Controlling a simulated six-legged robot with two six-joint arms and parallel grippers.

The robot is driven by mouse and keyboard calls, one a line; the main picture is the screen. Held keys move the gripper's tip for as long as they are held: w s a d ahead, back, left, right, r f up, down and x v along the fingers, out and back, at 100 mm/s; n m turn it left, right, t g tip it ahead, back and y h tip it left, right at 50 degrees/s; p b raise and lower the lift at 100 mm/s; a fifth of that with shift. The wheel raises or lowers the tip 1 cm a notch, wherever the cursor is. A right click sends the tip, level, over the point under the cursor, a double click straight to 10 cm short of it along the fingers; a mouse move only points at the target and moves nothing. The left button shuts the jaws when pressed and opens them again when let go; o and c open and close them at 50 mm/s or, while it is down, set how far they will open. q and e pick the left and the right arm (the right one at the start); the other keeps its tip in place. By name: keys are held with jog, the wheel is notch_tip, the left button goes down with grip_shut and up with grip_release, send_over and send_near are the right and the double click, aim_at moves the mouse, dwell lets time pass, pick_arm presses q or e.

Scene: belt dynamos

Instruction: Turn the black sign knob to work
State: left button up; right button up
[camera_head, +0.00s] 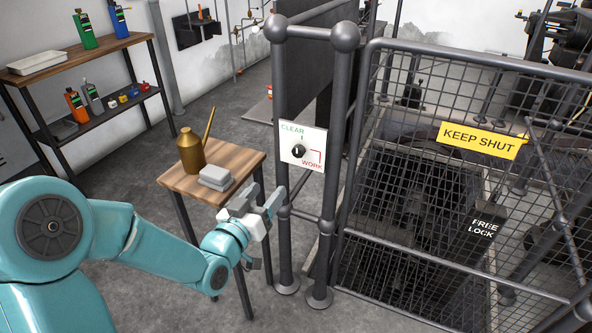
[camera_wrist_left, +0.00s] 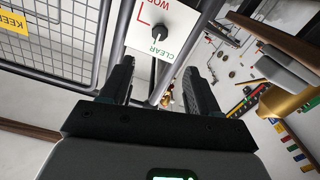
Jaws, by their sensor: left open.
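The black sign knob (camera_head: 299,150) sits in the middle of a white sign plate (camera_head: 289,134) on the grey posts. CLEAR is in green at the plate's top left, WORK in red at lower right. The pale mark on the knob looks roughly upright, nearer the green tick than the red line. My left gripper (camera_head: 262,202) is open and empty, below and left of the sign, apart from it. In the left wrist view the knob (camera_wrist_left: 157,34) shows beyond and between the open fingers (camera_wrist_left: 156,88). My right gripper is not in view.
A small wooden table (camera_head: 178,180) with a brass oil can (camera_head: 190,152) and a grey box (camera_head: 215,177) stands just left of my gripper. A mesh gate (camera_head: 430,110) with a yellow KEEP SHUT sign (camera_head: 484,140) is at right. A shelf (camera_head: 85,60) with bottles stands at far left.

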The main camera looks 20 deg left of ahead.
aim_at(297, 154)
pick_arm(q)
jog(key=w, duration=1.6)
jog(key=c, duration=1)
